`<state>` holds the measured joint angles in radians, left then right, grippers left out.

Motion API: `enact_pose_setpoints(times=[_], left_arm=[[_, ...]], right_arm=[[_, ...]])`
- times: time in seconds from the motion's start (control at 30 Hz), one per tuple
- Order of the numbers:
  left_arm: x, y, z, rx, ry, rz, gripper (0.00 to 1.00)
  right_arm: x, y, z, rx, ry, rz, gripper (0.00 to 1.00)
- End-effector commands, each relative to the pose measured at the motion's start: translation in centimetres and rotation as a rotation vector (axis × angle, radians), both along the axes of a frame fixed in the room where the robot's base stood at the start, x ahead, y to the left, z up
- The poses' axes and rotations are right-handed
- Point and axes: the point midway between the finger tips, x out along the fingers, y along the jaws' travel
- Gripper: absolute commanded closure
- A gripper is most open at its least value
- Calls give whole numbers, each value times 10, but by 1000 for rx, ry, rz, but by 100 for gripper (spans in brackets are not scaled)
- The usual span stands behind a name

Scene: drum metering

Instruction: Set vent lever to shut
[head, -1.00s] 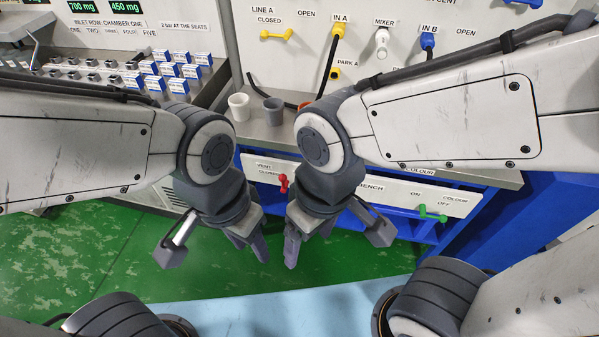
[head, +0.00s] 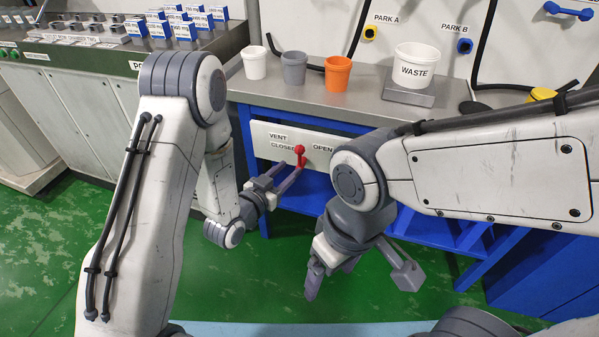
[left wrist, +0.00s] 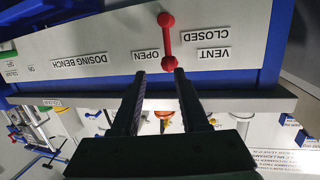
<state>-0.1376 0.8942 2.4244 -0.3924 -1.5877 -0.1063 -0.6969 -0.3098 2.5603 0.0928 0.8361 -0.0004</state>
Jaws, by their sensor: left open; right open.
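The red vent lever (head: 301,158) is on the white panel of the bench front, upright between the CLOSED and OPEN labels. In the left wrist view, where the labels appear upside down, the lever (left wrist: 167,38) has a round knob at each end. My left gripper (head: 286,178) is open at the lever. In the left wrist view its fingertips (left wrist: 160,73) lie on either side of the lever's lower-pictured knob; I cannot tell whether they touch it. My right gripper (head: 318,278) is open and empty, hanging low over the green floor.
On the bench above the panel stand a white cup (head: 254,64), a grey cup (head: 294,68), an orange cup (head: 338,73) and a WASTE tub (head: 414,66) on a scale. Blue frame bars (head: 440,236) run below. The green floor in front is clear.

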Motion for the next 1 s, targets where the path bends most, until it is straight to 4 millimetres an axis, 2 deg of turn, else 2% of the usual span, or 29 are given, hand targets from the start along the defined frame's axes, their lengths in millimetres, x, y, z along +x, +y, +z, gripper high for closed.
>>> enact_pose_setpoints(times=[0.03, 0.27, 0.37, 0.7, 0.83, 1.0], left_arm=[[-1, 6, -18, -32, -27, 10, 56], [-1, 15, -21, -105, -107, 25, 56], [9, 9, -19, -107, -114, 23, 56], [63, -21, -19, -107, -112, 26, 56], [77, -30, -19, -108, -110, 25, 56], [86, -34, -19, -107, -109, 27, 56]], right_arm=[[0, 0, -15, 0, 0, 0, 18], [0, 0, -24, 1, -1, 0, 18], [0, 0, -24, 1, -1, 0, 18], [0, 0, -31, 1, -1, 0, 18], [0, 0, -33, 1, -1, 0, 18], [0, 0, -33, 0, 0, 0, 18]])
